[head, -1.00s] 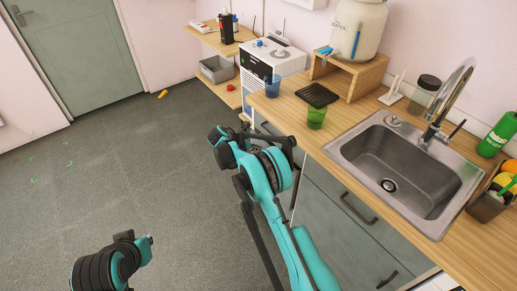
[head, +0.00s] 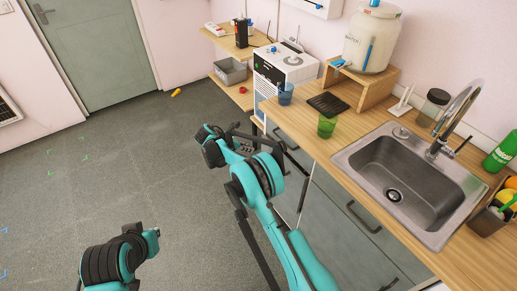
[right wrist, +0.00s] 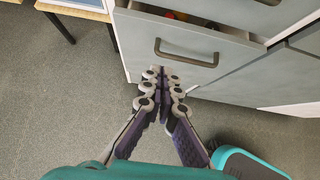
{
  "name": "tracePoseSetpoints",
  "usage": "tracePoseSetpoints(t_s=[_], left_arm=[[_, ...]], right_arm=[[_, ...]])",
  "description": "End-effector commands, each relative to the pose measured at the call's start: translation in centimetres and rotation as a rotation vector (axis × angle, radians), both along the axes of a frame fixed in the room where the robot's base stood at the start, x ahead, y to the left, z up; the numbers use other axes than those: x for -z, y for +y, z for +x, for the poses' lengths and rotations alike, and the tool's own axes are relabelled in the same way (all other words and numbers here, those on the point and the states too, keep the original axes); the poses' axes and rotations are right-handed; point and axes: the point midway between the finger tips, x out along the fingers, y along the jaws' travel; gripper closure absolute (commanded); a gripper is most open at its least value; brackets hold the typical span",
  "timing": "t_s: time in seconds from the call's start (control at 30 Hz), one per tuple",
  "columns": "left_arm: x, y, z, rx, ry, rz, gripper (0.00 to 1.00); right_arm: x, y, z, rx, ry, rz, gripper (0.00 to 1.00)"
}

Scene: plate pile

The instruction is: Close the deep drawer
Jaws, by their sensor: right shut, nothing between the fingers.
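The deep drawer (right wrist: 175,42) shows in the right wrist view as a pale grey front with a dark bar handle (right wrist: 187,57). It stands partly open, and a dark gap with a few coloured items shows above its front. My right gripper (right wrist: 160,84) is shut and empty, its fingertips at the lower part of the drawer front, below and left of the handle. Whether they touch it is hard to tell. In the head view my right arm hides much of this drawer. My left arm shows at the bottom left, but its gripper cannot be made out.
A wooden counter (head: 312,141) runs above the cabinets, with a sink (head: 408,186), a green cup (head: 327,126) and a blue cup (head: 285,94). A small shelf with a grey bin (head: 230,71) stands beyond. The floor (head: 125,175) at left is mostly clear.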

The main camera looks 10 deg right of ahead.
Motion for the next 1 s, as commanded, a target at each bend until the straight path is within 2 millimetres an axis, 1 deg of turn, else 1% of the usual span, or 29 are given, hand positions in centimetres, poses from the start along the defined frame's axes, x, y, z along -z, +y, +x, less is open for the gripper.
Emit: tracePoseSetpoints(t_s=[0.17, 0.3, 0.5, 0.6, 0.73, 0.83, 1.0], left_arm=[[1.4, 0.0, 0.0, 0.0, 0.0, 0.0, 1.0], [2.6, 0.0, 0.0, 0.0, 0.0, 0.0, 1.0], [4.1, 0.0, 0.0, 0.0, 0.0, 0.0, 1.0], [4.7, 0.0, 0.0, 0.0, 0.0, 0.0, 1.0], [5.2, 0.0, 0.0, 0.0, 0.0, 0.0, 1.0], [5.4, 0.0, 0.0, 0.0, 0.0, 0.0, 1.0], [5.4, 0.0, 0.0, 0.0, 0.0, 0.0, 1.0]], right_arm=[[2.3, -1.9, 0.6, 0.002, -0.001, 0.0, 1.0], [4.6, -4.0, 1.3, 0.004, -0.001, 0.0, 1.0], [7.5, -6.7, 2.3, 0.002, 0.0, 0.001, 1.0], [7.2, -8.3, 2.8, 0.002, 0.0, 0.001, 1.0], [7.0, -9.5, 3.3, 0.001, 0.0, 0.001, 1.0], [6.9, -10.0, 3.5, 0.001, 0.0, 0.001, 1.0], [6.8, -10.2, 3.6, 0.0, 0.0, 0.0, 1.0]])
